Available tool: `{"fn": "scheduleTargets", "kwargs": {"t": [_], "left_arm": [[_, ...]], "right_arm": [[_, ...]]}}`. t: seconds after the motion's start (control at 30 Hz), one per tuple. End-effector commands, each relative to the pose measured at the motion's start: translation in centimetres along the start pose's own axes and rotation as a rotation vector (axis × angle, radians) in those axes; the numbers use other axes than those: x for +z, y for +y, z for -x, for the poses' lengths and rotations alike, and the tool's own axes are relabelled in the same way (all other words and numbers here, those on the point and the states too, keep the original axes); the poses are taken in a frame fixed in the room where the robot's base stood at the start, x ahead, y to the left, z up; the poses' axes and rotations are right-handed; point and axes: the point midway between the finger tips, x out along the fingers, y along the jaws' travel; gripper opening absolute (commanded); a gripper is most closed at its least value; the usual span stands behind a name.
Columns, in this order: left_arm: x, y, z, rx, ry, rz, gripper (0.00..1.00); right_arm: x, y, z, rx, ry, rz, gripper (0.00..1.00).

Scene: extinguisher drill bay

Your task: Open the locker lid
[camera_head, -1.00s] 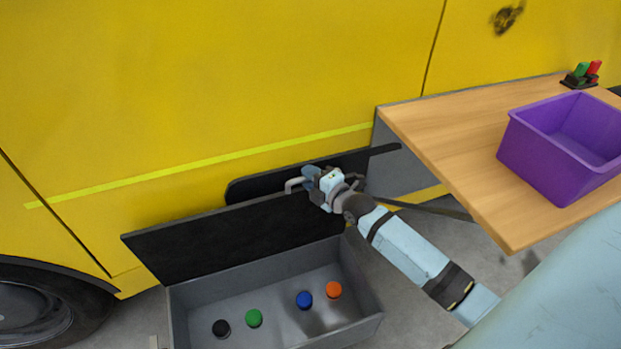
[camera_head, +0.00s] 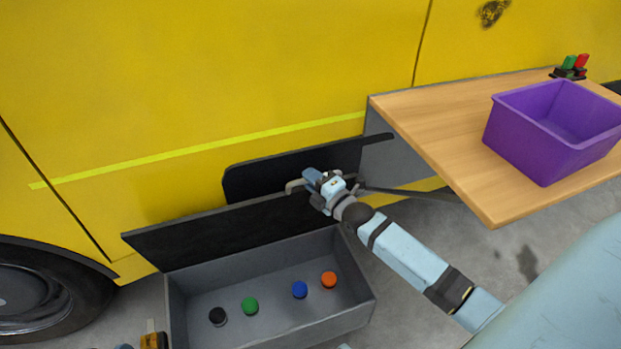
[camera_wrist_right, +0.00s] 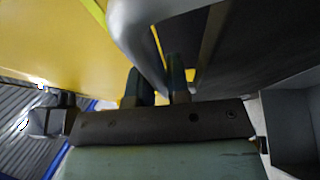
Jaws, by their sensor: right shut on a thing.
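The grey locker (camera_head: 371,312) stands on the floor beside the yellow vehicle. Its black lid (camera_head: 220,228) is raised along the back edge, so the inside is in view. My right gripper (camera_head: 310,180) is at the lid's upper right edge, shut on the pale lid handle (camera_head: 294,186). In the right wrist view my fingers (camera_wrist_right: 160,85) sit around a grey bar, with the dark lid (camera_wrist_right: 270,45) to the right. The fingertips are partly hidden.
Black (camera_head: 217,316), green (camera_head: 250,305), blue (camera_head: 300,289) and orange (camera_head: 329,279) round things are in the locker. A wooden table (camera_head: 440,130) with a purple bin (camera_head: 540,145) is at right. The yellow vehicle (camera_head: 200,80) closes off the space behind the lid.

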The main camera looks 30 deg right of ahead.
Motion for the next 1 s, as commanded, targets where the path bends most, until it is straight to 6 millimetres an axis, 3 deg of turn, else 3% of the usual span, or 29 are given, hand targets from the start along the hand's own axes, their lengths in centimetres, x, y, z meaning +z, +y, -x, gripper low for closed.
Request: {"fn": "scheduleTargets", "kwargs": {"t": [0.03,0.1,0.27,0.57,0.6,0.63,1.0], "left_arm": [[-0.4,0.1,0.1,0.004,0.005,-0.003,0.43],[-0.3,0.1,0.2,0.006,0.006,-0.004,0.43],[-0.5,0.1,0.0,0.013,0.027,-0.006,0.43],[-0.9,0.1,-0.3,0.015,0.038,-0.004,0.43],[-0.9,0.2,-0.3,0.014,0.037,-0.003,0.43],[-0.8,0.2,-0.3,0.014,0.037,-0.002,0.43],[-0.4,0.3,0.0,0.005,0.024,0.012,0.43]], "right_arm": [[-0.7,-0.7,1.6,0.024,0.0,0.011,0.0],[-1.3,-1.1,3.0,0.066,0.0,0.026,0.0],[-1.9,-1.3,4.6,0.121,0.001,0.049,0.0],[-2.0,-1.3,4.7,0.129,0.002,0.054,0.0],[-2.0,-1.3,4.7,0.128,0.002,0.054,0.19],[-2.0,-1.3,4.7,0.128,0.002,0.054,0.26],[-2.0,-1.3,4.7,0.127,0.002,0.053,0.27]]}}
